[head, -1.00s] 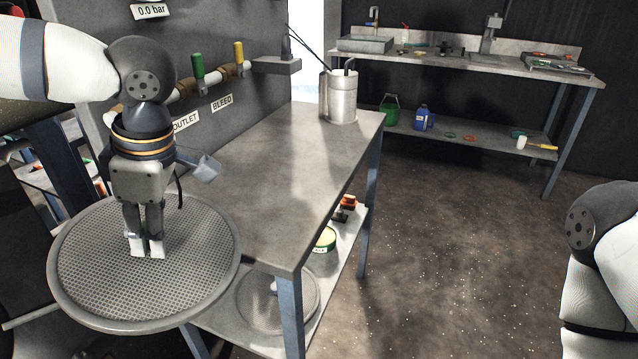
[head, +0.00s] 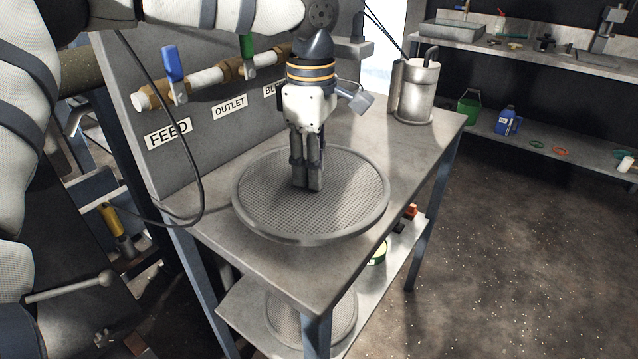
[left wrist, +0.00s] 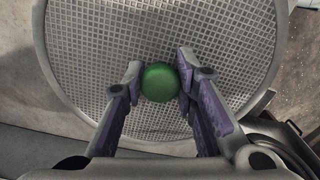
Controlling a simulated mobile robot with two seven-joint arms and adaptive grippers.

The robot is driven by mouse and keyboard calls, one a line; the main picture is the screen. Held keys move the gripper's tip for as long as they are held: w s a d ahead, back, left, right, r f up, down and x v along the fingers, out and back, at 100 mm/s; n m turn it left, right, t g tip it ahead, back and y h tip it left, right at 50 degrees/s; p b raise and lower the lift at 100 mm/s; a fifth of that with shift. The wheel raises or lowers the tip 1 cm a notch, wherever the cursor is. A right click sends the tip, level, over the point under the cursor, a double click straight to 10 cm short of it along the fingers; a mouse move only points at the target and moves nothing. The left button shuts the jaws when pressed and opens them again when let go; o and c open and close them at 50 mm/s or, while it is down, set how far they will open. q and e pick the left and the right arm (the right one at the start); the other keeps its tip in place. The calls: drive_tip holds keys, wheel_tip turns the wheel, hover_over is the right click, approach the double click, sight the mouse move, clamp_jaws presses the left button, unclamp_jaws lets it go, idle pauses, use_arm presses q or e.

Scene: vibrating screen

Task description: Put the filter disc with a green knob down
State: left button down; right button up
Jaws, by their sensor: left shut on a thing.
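The filter disc (head: 350,205) is a round grey mesh plate with a raised rim. In the head view it is level over the grey bench top (head: 215,215), close to it; I cannot tell whether it touches. My left gripper (head: 307,186) points down at the disc's middle and is shut on the knob. In the left wrist view the green knob (left wrist: 159,82) sits between the two fingers, with the mesh (left wrist: 220,45) behind it. The fingers hide the knob in the head view. My right gripper is not in view.
A metal canister (head: 416,92) stands at the bench's far end. A panel with the blue-handled valve (head: 174,70) and the green-handled valve (head: 246,47) rises behind the bench. Another mesh disc (head: 285,318) lies on the lower shelf. The bench's front right is bare.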

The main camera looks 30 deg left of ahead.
use_arm(q)
drive_tip(key=shift+w+a+f, duration=0.3)
drive_tip(key=shift+w+f, duration=0.25)
drive_tip(key=shift+f, duration=0.15)
drive_tip(key=f, duration=0.3)
drive_tip(key=shift+w+a+f, duration=0.15)
drive_tip(key=shift+w+f, duration=0.15)
drive_tip(key=c, duration=1.3)
unclamp_jaws()
wheel_tip(320, 180, up, 12)
